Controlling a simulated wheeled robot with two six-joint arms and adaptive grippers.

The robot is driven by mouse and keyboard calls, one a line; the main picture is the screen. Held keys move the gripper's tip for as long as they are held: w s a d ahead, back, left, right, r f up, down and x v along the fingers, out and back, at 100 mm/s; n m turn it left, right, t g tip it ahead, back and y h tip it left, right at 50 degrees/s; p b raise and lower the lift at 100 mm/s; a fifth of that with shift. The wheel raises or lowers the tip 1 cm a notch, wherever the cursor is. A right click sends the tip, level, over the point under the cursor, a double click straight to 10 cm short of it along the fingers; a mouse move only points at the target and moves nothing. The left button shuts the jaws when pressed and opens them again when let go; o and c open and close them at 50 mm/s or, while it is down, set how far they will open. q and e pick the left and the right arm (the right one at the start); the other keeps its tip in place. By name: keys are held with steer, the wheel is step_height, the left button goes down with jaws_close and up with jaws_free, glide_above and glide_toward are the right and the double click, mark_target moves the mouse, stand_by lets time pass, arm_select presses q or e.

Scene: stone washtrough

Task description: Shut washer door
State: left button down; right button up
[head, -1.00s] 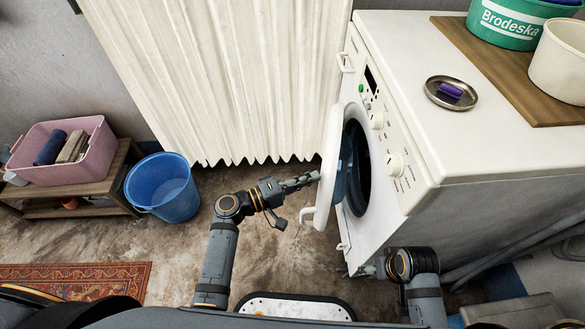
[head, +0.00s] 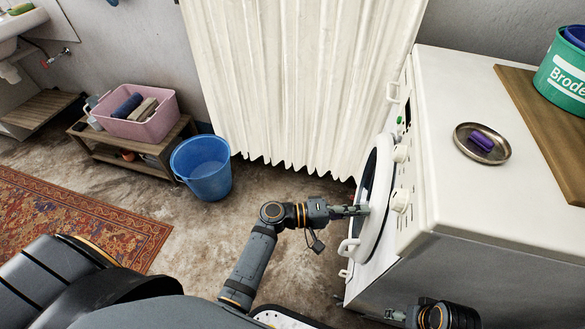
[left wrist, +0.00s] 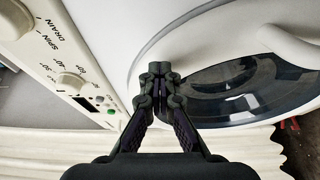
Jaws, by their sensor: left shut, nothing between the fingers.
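The washer (head: 415,190) stands at the right, its front turned to the left. Its round white door (head: 386,190) is close to the front, almost flush; I cannot tell whether it is latched. The door handle (head: 348,247) sticks out at the door's lower left. In the left wrist view the door's dark glass (left wrist: 240,85) and the handle (left wrist: 290,45) show. My left gripper (head: 362,210) is shut and empty, its fingertips at the door's outer face; contact is unclear. In the left wrist view its tips (left wrist: 160,78) overlap the door rim. My right gripper (head: 392,316) is low by the washer, partly in view.
A white pleated curtain (head: 290,80) hangs behind the washer. A blue bucket (head: 202,168) and a low bench (head: 160,150) with a pink tub (head: 145,120) stand left. A metal dish (head: 482,143) sits on the washer top. Floor around my left arm is clear.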

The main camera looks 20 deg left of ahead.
arm_select(q)
steer(key=v, duration=1.2)
